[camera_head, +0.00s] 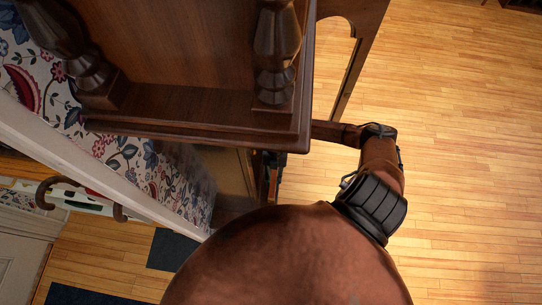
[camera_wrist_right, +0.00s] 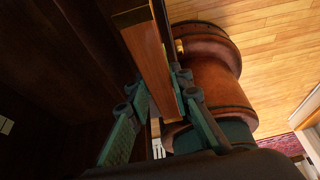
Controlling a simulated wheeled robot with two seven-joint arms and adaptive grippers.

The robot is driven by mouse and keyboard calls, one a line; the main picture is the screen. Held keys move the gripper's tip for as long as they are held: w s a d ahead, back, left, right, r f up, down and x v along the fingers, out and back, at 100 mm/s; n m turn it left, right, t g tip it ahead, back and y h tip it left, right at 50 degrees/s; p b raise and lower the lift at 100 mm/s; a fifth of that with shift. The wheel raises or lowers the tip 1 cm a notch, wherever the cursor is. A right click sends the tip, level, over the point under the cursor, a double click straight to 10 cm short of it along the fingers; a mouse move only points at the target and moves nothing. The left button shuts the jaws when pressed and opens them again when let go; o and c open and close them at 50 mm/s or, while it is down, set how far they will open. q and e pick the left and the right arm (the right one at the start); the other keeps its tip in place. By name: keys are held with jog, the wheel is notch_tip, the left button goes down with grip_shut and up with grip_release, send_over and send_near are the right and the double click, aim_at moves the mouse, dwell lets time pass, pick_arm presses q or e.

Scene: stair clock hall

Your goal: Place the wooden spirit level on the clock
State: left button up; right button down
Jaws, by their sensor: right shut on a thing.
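The clock (camera_head: 180,45) is a tall dark wooden case with turned columns, seen from above in the head view. My right arm reaches in from the right, and its far end passes behind the clock's hood, which hides most of the gripper. In the right wrist view my right gripper (camera_wrist_right: 158,85), with green fingers, is shut on the wooden spirit level (camera_wrist_right: 151,62), a long reddish-brown bar. The level points up and away between the fingers, beside dark wood (camera_wrist_right: 60,60) at the left. I cannot tell whether it touches that wood. My left gripper is not in view.
Flowered wallpaper (camera_head: 130,160) and a pale trim (camera_head: 60,145) run close at the clock's left. A wooden frame or open door (camera_head: 350,65) sticks out at its right. Beyond it the plank floor (camera_head: 460,130) is clear. A dark mat (camera_head: 175,250) lies at lower left.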

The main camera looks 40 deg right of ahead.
aim_at(274, 177)
jog(key=shift+f, duration=0.95)
notch_tip(274, 177, down, 3)
jog(key=shift+r+b, duration=0.15)
jog(key=shift+b, duration=0.5)
jog(key=c, duration=1.7)
grip_release()
jog(key=shift+c, duration=0.2)
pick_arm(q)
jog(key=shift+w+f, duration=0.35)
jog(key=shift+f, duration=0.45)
pick_arm(e)
jog(key=p+v, duration=0.5)
jog(key=v, duration=0.2)
jog(key=shift+d+r, duration=0.15)
jog(key=shift+r, duration=0.25)
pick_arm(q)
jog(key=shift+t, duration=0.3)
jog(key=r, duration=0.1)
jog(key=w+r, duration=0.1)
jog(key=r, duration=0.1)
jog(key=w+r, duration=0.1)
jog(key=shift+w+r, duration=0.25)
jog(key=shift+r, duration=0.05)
pick_arm(e)
jog(key=shift+f, duration=0.1)
